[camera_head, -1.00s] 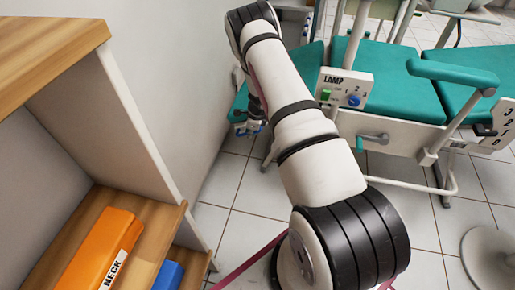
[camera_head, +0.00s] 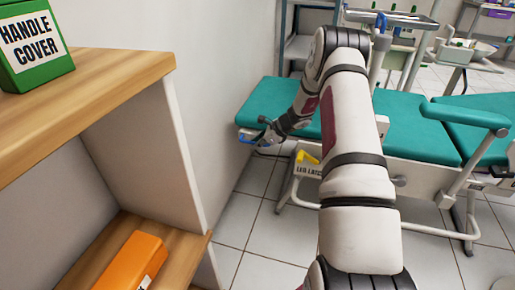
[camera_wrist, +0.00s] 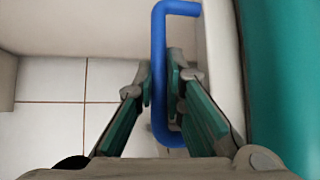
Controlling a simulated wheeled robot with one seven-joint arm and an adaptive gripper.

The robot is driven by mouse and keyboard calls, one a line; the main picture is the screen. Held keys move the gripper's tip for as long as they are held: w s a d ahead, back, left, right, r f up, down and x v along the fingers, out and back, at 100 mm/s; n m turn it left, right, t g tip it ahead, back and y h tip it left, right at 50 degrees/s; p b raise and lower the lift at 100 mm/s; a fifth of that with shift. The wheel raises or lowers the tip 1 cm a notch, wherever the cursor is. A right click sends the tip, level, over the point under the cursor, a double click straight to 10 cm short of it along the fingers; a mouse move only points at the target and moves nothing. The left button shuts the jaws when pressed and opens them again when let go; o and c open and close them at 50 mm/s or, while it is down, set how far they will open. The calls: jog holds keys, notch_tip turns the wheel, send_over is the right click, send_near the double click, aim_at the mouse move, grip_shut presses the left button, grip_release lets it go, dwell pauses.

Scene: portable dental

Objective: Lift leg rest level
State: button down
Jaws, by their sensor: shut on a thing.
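The green leg rest (camera_head: 268,105) is the left end section of the dental chair in the head view. It looks about level with the seat section (camera_head: 405,128) beside it. A blue handle (camera_wrist: 158,70) at its left end stands between my fingers in the wrist view; a bit of it also shows in the head view (camera_head: 247,136). My gripper (camera_head: 262,134) is shut on this handle, with one green-padded finger on each side. The leg rest's edge (camera_wrist: 283,75) fills the right of the wrist view. A yellow lever (camera_head: 307,157) sits by a "LEG LATCH" label below the leg rest, partly cut by my arm.
A wooden shelf unit (camera_head: 150,62) stands at left, with a green "HANDLE COVER" box (camera_head: 32,45) on top and an orange box (camera_head: 130,265) below. A white wall (camera_head: 215,60) is close to my gripper. Tiled floor (camera_head: 262,225) is clear in front of the chair.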

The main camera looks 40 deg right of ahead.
jog(key=shift+w+r, duration=0.1)
jog(key=shift+r, duration=0.2)
jog(key=c, duration=1.6)
grip_release()
jog(key=shift+r, duration=0.15)
jog(key=shift+c, duration=0.2)
jog(key=shift+f, duration=0.2)
jog(key=shift+r, duration=0.1)
jog(key=shift+s+d+r, duration=0.15)
jog(key=shift+s+r, duration=0.05)
jog(key=shift+s, duration=0.1)
jog(key=v, duration=1.1)
jog(key=shift+s, duration=0.1)
